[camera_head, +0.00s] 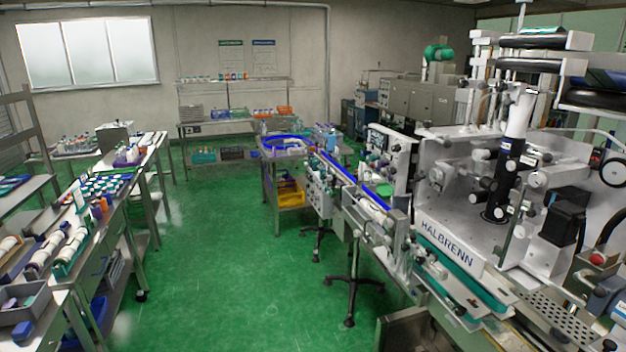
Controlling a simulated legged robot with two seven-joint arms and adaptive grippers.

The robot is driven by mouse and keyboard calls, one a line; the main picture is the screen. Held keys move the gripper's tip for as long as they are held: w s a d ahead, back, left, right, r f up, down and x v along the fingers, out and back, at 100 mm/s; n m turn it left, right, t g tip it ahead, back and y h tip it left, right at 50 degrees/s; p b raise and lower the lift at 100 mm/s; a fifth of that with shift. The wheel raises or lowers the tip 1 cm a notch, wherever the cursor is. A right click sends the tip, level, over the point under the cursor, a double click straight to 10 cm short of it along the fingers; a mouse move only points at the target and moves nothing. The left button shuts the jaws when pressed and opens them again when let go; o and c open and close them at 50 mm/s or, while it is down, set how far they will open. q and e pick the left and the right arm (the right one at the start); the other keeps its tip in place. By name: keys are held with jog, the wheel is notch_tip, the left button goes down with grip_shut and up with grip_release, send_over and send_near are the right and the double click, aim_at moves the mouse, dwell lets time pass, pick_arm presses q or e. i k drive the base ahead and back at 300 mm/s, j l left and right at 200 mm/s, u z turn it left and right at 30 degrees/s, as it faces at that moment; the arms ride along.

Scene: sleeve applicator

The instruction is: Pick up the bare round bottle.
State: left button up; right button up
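I cannot single out the bare round bottle with certainty; the bottles are small at this distance. White cylindrical items lie in trays on the left bench, among them a white roll-like piece (72,245). Many small bottles with dark and teal caps (105,187) stand in rows farther back on that bench. Neither of my grippers shows in the head view.
The green floor (215,260) between bench and conveyor is clear. A wheeled stand foot (350,283) sits under the conveyor.

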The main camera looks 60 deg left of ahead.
aim_at(366, 180)
jog(key=u, duration=1.7)
jog(key=i+j+u, duration=0.15)
jog(key=i+u, duration=0.25)
jog(key=i+j+u, duration=0.1)
jog(key=i+u, duration=0.25)
jog(key=i, duration=1.4)
jog(key=i+j+z, duration=0.1)
jog(key=i, duration=1.3)
jog(key=i+j, duration=0.15)
jog(key=i, duration=1.25)
jog(key=z, duration=0.4)
jog(key=i+z, duration=0.1)
jog(key=z, duration=0.35)
jog(key=j+z, duration=0.1)
jog(key=z, duration=0.3)
jog(key=i+z, duration=0.1)
jog(key=z, duration=0.35)
jog(key=j+z, duration=0.1)
jog(key=z, duration=0.3)
